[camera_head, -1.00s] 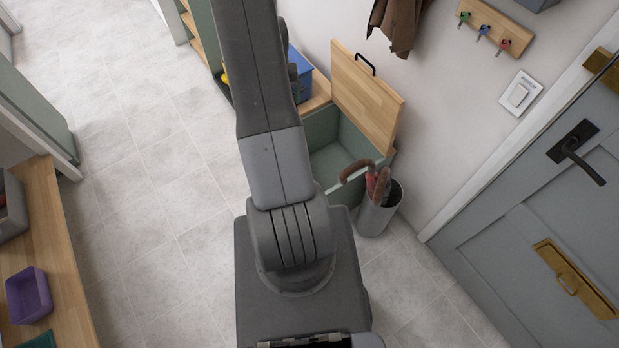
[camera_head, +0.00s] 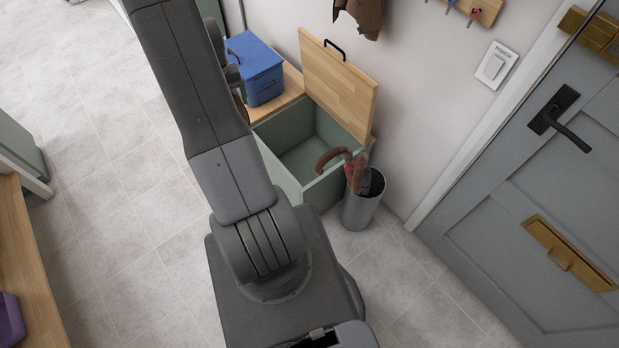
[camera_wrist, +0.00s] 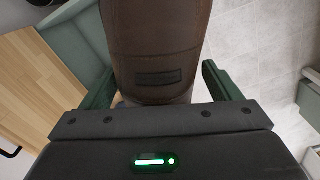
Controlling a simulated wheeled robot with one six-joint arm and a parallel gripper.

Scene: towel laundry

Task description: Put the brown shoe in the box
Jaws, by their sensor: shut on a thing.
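In the wrist view the brown shoe (camera_wrist: 155,45) fills the upper middle, between the two green fingers of my gripper (camera_wrist: 158,85), which is shut on it. Only part of the shoe shows, with a dark patch on it. The green box (camera_head: 290,180) with a wooden lid (camera_head: 338,87) stands against the wall, right of my arm. Its lid is up and the inside that shows looks empty. The lid (camera_wrist: 50,85) and a green box wall (camera_wrist: 80,40) also show at the left of the wrist view.
A grey bin (camera_head: 362,207) holding umbrellas stands against the box's right front corner. A blue container (camera_head: 256,68) sits on the wooden top left of the box. A grey door (camera_head: 530,190) is at the right. Floor is clear at the left.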

